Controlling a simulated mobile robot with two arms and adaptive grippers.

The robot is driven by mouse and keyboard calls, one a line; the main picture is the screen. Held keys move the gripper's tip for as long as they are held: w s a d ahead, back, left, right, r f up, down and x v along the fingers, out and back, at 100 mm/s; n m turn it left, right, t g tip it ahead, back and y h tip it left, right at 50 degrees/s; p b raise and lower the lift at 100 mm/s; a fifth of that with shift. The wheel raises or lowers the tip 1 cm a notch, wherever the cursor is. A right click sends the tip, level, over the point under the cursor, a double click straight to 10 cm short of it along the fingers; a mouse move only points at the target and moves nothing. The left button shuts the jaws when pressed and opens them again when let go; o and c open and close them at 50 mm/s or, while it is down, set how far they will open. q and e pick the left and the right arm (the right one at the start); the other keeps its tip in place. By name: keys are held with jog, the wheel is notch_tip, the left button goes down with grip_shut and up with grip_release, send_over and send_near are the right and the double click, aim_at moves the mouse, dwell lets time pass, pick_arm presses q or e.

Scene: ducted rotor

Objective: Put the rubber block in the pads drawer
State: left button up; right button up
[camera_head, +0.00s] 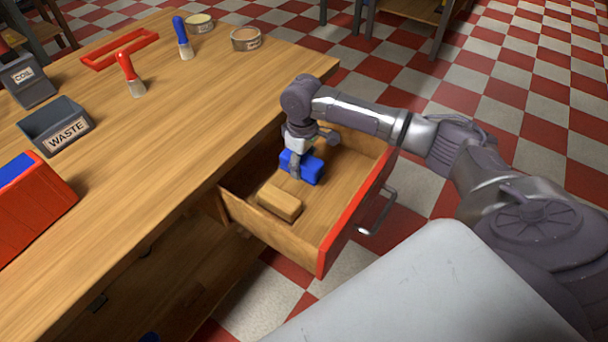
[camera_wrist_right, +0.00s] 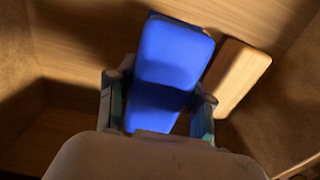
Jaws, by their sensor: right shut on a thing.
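The blue block (camera_head: 312,170), apparently the rubber block, is inside the open drawer (camera_head: 343,238), towards its far end. My right gripper (camera_head: 295,165) points down into the drawer and is shut on the block. In the right wrist view the blue block (camera_wrist_right: 175,58) sits between the two fingers of my right gripper (camera_wrist_right: 158,108). I cannot tell whether the block touches the drawer floor. My left gripper is not in view.
A tan block (camera_head: 279,202) lies in the drawer's near part, beside the blue block. The drawer has a red front with a metal handle (camera_head: 378,212). The wooden bench (camera_head: 160,165) holds a WASTE bin (camera_head: 58,127), a COIL bin (camera_head: 27,80), brushes and round tins.

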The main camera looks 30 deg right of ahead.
aim_at(303, 183)
notch_tip(303, 183, down, 5)
jog(key=shift+r+b, duration=0.1)
jog(key=shift+b, duration=0.35)
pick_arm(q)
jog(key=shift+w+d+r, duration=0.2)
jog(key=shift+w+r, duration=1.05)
pick_arm(e)
jog(key=o, duration=1.1)
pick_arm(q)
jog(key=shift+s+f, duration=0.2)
